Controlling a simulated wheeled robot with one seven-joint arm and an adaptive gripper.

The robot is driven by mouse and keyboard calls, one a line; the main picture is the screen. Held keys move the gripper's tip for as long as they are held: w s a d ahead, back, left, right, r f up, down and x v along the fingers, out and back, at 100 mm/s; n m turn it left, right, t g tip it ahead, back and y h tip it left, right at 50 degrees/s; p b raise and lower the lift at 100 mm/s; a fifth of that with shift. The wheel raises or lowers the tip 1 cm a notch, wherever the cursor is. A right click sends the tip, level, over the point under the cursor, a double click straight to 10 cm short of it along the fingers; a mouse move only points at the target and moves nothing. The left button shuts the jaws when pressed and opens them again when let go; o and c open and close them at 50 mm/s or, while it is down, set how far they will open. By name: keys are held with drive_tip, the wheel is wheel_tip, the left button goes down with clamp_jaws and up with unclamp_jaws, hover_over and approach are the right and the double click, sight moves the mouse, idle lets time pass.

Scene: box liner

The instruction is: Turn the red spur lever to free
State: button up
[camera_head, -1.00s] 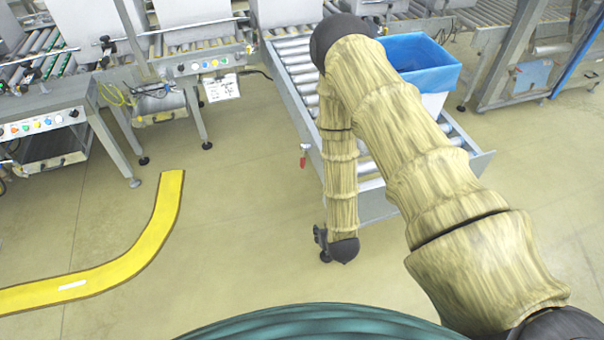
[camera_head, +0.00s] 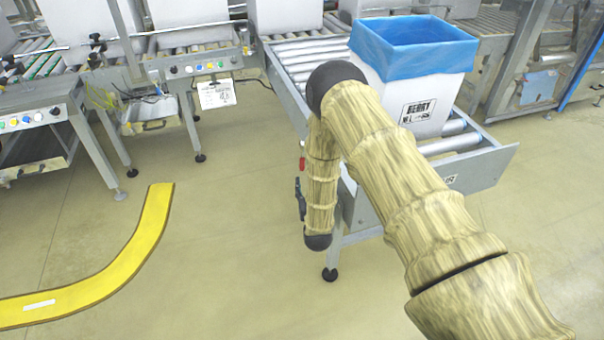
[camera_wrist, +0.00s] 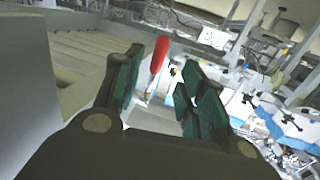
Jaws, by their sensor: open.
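The red spur lever (camera_head: 302,163) hangs at the left side of the roller conveyor, just left of my forearm in the head view. In the wrist view its red handle (camera_wrist: 159,54) shows in the gap between my fingers, nearer the left finger, with a pale metal end below it. My gripper (camera_wrist: 162,78) is open and empty, with dark green pads on both fingers. In the head view my gripper (camera_head: 299,197) is small and dark, below the lever and partly hidden by my arm. I cannot tell how far beyond the fingertips the handle is.
The roller conveyor (camera_head: 498,170) carries a white box (camera_head: 425,92) with a blue liner (camera_head: 418,57). My arm crosses in front of it. Machine stands with button panels (camera_head: 205,68) are at the left back. A yellow floor strip (camera_head: 125,258) lies at left; the floor between is clear.

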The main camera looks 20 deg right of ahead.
sight(303, 166)
drive_tip(key=w, duration=0.3)
drive_tip(key=w+d+b, duration=0.1)
drive_tip(key=w, duration=0.3)
drive_tip(key=w+b, duration=0.1)
drive_tip(key=w, duration=0.3)
drive_tip(key=shift+w+d, duration=0.1)
drive_tip(key=shift+d, duration=0.3)
clamp_jaws()
